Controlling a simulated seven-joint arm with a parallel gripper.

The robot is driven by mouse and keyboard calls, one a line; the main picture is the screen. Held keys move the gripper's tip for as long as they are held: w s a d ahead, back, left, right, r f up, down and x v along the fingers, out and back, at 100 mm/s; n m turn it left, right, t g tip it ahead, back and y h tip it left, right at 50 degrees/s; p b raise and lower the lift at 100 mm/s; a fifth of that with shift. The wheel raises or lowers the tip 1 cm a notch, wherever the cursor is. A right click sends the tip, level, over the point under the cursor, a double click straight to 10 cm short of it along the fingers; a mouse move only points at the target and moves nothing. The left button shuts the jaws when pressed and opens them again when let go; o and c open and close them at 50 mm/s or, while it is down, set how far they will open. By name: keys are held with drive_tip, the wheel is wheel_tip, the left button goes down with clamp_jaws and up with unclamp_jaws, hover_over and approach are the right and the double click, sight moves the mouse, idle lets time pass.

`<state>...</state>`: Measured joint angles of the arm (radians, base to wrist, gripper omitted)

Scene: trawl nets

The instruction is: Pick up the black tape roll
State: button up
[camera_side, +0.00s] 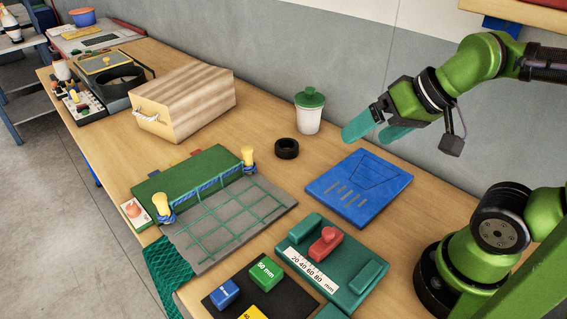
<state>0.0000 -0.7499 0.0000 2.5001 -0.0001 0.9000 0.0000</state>
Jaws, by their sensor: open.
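The black tape roll (287,148) lies flat on the wooden table, in the middle of the side view, with its hole facing up. My gripper (374,128) has two teal fingers and is open and empty. It hangs in the air to the right of the roll and above the blue board, apart from both.
A net frame with yellow-topped posts (228,218) is in front left, a wooden box (184,98) behind left. Bare table surrounds the roll.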

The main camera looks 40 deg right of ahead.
drive_tip(key=w+a+m+g+y, duration=0.2)
drive_tip(key=w+a+g+y, duration=0.15)
drive_tip(key=w+a, duration=0.65)
drive_tip(key=m+h, duration=0.3)
drive_tip(key=m, duration=2.1)
hover_over(289, 143)
drive_tip(key=s, duration=0.4)
wheel_tip(289, 143, down, 17)
drive_tip(key=shift+s+a+f, duration=0.1)
drive_tip(key=shift+f, duration=0.1)
drive_tip(key=x, duration=0.7)
